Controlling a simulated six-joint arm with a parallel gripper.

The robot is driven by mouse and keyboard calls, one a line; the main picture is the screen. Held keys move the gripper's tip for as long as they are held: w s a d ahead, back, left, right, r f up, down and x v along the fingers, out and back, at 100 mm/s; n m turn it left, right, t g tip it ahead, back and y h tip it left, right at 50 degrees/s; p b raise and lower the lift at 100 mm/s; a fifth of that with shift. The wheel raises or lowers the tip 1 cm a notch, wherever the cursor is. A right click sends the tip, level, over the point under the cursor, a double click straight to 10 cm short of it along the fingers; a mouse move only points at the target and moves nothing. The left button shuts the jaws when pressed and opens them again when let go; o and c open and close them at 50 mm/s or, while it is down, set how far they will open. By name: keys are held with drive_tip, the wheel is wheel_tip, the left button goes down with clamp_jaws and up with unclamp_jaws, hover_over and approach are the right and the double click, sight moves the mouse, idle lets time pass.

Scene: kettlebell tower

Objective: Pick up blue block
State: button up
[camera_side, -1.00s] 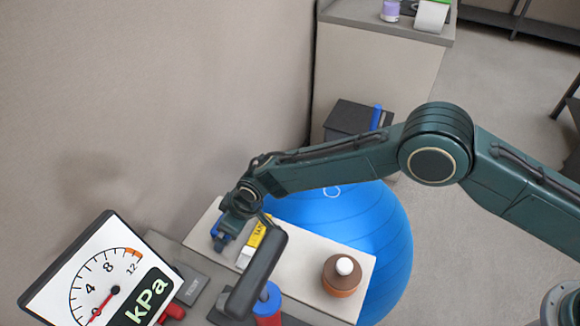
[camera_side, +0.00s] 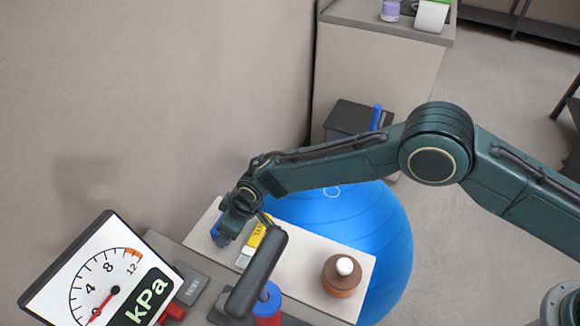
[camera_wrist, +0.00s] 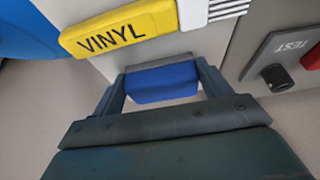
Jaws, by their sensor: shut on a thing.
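The blue block (camera_wrist: 163,84) sits between the two fingers of my gripper (camera_wrist: 163,80) in the wrist view, with a grey strip along its far edge. The fingers are shut on it, one at each end. In the side view, my gripper (camera_side: 230,228) points down over the left end of a pale board, and only part of the blue block (camera_side: 215,232) shows beside the fingers. I cannot tell whether the block touches the board.
A yellow item with a white end (camera_side: 256,238) lies close right of my gripper. A brown jar (camera_side: 341,281) stands farther right on the pale board (camera_side: 305,252). A blue ball (camera_side: 385,235) is behind the board. A gauge (camera_side: 103,283) and a test box (camera_side: 190,286) are at lower left.

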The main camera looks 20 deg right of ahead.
drive_tip(key=shift+r, duration=0.15)
wheel_tip(320, 180, up, 20)
idle(0.6)
idle(0.3)
drive_tip(key=o, duration=0.4)
drive_tip(key=shift+c, duration=1.3)
drive_tip(key=shift+f, duration=0.25)
drive_tip(key=shift+f, duration=6.4)
